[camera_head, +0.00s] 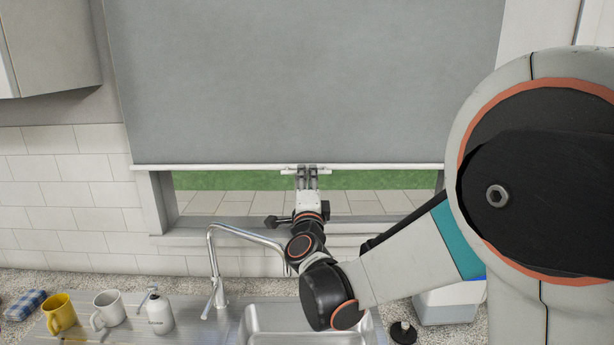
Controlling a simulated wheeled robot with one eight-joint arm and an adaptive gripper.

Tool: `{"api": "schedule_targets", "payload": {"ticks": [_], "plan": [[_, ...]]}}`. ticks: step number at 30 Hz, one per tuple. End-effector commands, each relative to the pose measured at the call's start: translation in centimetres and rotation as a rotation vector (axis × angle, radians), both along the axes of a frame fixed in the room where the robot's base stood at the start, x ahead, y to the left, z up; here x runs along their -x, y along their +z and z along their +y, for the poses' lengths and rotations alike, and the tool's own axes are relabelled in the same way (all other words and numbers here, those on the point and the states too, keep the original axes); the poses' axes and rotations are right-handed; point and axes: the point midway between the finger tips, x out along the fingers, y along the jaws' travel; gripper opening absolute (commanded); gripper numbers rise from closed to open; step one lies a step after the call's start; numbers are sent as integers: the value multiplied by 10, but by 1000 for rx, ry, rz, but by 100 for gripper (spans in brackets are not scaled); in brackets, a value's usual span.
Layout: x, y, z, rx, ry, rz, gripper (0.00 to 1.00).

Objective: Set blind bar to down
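A grey roller blind (300,80) covers most of the window. Its white bottom bar (220,166) hangs level, with a strip of open window below it. My gripper (306,172) is at the middle of the bar, at a small white handle piece (325,169). The fingers point up and overlap the handle in the picture. Whether they are closed on it is too small to tell. My arm reaches in from the right, over the sink.
A curved metal faucet (213,265) stands left of my forearm, beside the sink (270,325). A yellow mug (59,313), a white mug (108,309) and a white soap bottle (158,312) stand at the left. The window sill (200,232) runs below the bar.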

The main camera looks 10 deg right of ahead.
Motion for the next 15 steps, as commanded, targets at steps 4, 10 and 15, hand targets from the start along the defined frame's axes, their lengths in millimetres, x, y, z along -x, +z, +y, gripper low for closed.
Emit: {"api": "schedule_targets", "payload": {"ticks": [4, 10, 15], "plan": [[31, -7, 7, 0, 3, 0, 29], [66, -16, 14, 0, 3, 0, 29], [85, -20, 18, 0, 2, 0, 29]]}}
